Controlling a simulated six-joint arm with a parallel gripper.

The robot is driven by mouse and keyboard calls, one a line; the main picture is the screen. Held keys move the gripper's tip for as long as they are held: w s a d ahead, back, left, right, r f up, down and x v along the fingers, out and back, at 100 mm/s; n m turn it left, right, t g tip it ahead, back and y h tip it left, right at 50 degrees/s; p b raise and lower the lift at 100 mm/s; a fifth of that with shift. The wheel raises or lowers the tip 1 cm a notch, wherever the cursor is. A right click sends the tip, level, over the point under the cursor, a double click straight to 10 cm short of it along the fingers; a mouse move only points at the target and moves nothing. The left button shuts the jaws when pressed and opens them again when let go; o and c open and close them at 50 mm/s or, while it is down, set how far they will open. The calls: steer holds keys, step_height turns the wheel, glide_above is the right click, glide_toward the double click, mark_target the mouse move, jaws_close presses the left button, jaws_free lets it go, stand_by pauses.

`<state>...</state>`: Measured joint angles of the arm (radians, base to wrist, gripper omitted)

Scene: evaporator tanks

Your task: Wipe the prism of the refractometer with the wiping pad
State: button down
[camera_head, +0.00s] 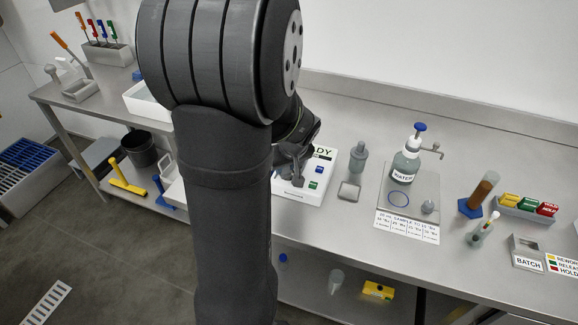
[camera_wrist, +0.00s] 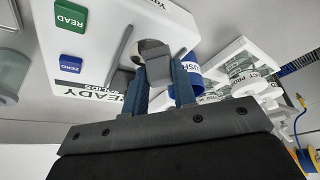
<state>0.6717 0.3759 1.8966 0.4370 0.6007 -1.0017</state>
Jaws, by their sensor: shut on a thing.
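The refractometer (camera_head: 319,184) is a white box with a green and a blue button, standing on the steel bench. It fills the upper left of the wrist view (camera_wrist: 90,20), with its READ and ZERO buttons and part of the word READY. My gripper (camera_wrist: 161,85) is shut on a small grey block, which I take to be the wiping pad (camera_wrist: 157,64). The pad is over the round grey prism area (camera_wrist: 139,47), hiding much of it. I cannot tell whether they touch.
Right of the refractometer stand a grey bottle (camera_head: 358,158), a small square dish (camera_head: 349,191) and a WATER pump bottle (camera_head: 406,162) on a tray. Farther right are a brown-filled tube (camera_head: 483,190) and a colored tag rack (camera_head: 527,208).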

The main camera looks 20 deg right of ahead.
steer(key=shift+w+a, duration=0.15)
steer(key=shift+w, duration=0.05)
steer(key=shift+s+d, duration=0.75)
steer(key=shift+s, duration=0.05)
step_height(320, 180, up, 8)
steer(key=shift+r, duration=0.15)
stand_by(0.3)
stand_by(0.7)
